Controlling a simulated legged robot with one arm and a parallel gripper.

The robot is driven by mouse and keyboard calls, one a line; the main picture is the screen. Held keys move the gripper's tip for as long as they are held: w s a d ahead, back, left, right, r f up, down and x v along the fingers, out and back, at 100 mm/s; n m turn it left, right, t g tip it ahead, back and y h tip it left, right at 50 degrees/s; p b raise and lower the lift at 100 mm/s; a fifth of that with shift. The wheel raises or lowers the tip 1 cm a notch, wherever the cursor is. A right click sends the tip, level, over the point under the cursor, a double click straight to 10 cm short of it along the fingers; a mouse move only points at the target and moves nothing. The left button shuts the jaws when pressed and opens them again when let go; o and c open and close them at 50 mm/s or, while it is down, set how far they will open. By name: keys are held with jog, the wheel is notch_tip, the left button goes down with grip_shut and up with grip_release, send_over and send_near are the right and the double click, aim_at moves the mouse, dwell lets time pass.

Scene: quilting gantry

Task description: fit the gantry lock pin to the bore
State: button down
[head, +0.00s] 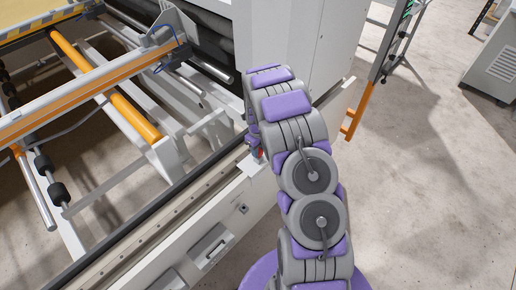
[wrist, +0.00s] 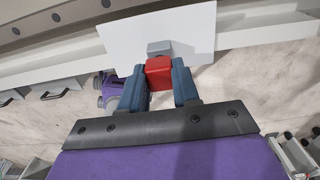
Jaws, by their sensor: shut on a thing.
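My gripper (wrist: 160,78) is shut on a red block-shaped piece, seemingly the head of the lock pin (wrist: 159,71), with one blue-grey finger on each side. Just beyond the red piece, a small grey block (wrist: 159,47) stands against a white plate (wrist: 198,26) on the gantry's side. The red piece and grey block look close together or touching; I cannot tell which. The bore and the pin's shaft cannot be made out. In the head view, a bit of red (head: 260,154) shows beside the rail, and my arm hides most of the gripper.
The gantry's long side rail (head: 165,215) runs along the machine, with a handle (head: 211,247) below. Orange rollers (head: 105,85) lie at left. A white cabinet (head: 300,40) stands behind my arm, with an orange post (head: 358,110) at right.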

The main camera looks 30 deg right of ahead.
jog(key=shift+f, duration=0.7)
jog(key=c, duration=0.7)
grip_release()
jog(key=shift+c, duration=0.2)
jog(key=shift+r, duration=0.1)
notch_tip(320, 180, up, 17)
jog(key=p, duration=0.2)
jog(key=shift+w+r, duration=0.1)
